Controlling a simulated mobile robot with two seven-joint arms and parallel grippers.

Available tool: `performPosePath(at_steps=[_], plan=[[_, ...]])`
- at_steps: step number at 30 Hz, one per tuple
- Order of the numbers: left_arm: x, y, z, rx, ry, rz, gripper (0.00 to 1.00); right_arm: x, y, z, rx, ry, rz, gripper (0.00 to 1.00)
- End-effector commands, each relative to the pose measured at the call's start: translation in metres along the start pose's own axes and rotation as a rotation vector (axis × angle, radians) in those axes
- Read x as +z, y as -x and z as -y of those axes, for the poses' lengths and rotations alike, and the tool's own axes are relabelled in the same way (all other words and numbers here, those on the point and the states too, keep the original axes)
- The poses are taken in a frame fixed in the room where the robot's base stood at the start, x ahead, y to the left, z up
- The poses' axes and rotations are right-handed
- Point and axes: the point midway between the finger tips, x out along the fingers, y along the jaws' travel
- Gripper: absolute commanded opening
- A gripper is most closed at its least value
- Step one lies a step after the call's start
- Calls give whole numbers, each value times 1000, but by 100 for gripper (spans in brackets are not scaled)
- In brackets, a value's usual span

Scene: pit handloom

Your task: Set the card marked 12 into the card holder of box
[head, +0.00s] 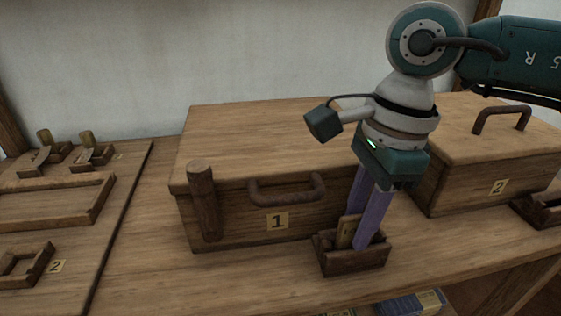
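My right gripper (358,228) points down from the upper right, its two purple fingers reaching into a small dark wooden card holder (350,264) in front of the box marked 1 (225,215). A tan card (346,232) stands in the holder at the fingertips, its upper part showing above the rim. One finger passes in front of the card and the other appears behind it. I cannot tell whether the fingers press on it. No number is readable on it. My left gripper is out of view.
A box marked 2 (475,185) stands at the right, with another small holder (540,208) before it. A dark upright cylinder (203,200) stands at box 1's left front corner. Trays and tools lie on a board (105,235) at the left.

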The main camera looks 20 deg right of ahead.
Motion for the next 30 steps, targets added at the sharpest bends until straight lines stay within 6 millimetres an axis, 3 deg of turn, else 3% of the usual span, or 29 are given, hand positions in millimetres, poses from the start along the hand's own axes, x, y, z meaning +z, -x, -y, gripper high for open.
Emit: performPosePath(at_steps=[3,13,24,30], plan=[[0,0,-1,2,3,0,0,0,0,0,0,0,0,40],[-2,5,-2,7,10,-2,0,0,9,1,-2,0,0,40],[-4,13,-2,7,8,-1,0,0,88,2,-6,0,0,40],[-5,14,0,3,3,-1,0,0,116,1,-3,0,0,40]])
